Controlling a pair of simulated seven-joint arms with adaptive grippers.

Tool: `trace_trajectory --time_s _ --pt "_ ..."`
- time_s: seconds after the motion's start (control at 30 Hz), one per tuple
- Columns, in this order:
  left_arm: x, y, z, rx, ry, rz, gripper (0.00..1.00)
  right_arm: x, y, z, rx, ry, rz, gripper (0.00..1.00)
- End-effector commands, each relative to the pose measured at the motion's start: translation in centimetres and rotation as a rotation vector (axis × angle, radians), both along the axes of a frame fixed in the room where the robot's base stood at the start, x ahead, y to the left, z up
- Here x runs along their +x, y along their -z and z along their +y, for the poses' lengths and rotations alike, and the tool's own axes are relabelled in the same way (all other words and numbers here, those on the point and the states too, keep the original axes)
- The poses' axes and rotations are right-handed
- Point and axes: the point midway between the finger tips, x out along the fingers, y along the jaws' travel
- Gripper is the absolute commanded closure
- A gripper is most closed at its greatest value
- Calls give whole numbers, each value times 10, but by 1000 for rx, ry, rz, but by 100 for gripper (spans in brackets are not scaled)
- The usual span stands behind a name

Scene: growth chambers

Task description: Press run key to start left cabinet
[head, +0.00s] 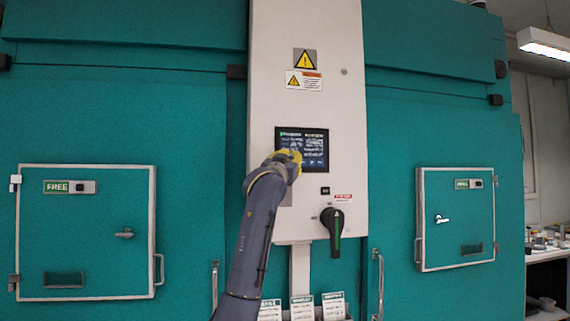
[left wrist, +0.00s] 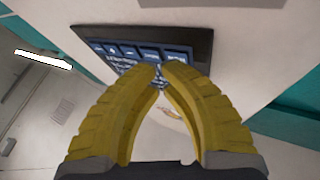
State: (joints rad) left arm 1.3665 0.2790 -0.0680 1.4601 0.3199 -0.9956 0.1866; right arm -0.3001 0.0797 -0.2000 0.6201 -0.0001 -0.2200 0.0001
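The control screen (head: 316,150) is a dark touch panel on the white column between the two teal cabinets. It also shows in the left wrist view (left wrist: 125,50), tilted, with a row of blue keys along one edge. The run key's label is too small to read. My left gripper (head: 291,158) has yellow fingers and covers the screen's lower left part. The left cabinet (head: 110,120) has a small door marked FREE. My right gripper is out of view.
Below the screen are a small black switch (head: 325,190) and a black rotary handle (head: 334,226). Paper cards (head: 302,308) stand at the column's foot. The right cabinet's small door (head: 455,220) is shut. A cluttered bench (head: 548,250) stands at far right.

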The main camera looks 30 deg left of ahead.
Motion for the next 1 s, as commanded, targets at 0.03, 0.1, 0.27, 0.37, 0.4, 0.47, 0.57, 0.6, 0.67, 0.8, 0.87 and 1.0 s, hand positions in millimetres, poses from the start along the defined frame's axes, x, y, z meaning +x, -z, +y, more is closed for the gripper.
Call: trace_trajectory --time_s 0.03,0.1,0.27,0.37,0.4,0.47,0.57,0.6,0.67,0.8,0.87,1.0 --pt "0 0 1 0 0 0 100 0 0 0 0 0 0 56" --pt "1 0 1 0 0 0 100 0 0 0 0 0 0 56" --pt "1 0 1 0 0 1 100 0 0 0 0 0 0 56" --pt "1 0 0 0 0 1 100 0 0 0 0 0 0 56" --pt "0 0 0 0 0 0 100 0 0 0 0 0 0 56" --pt "-1 0 -1 0 0 0 100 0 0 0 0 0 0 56" --pt "-3 0 -3 0 0 0 100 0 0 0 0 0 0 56" --pt "-4 0 -4 0 0 0 100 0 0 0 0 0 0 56" --pt "-6 0 -5 -1 1 0 100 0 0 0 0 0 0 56" --pt "-10 0 -8 -1 0 0 100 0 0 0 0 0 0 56" --pt "-11 0 -9 0 0 0 100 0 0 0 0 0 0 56" --pt "-11 0 -9 0 0 1 100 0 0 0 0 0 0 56"
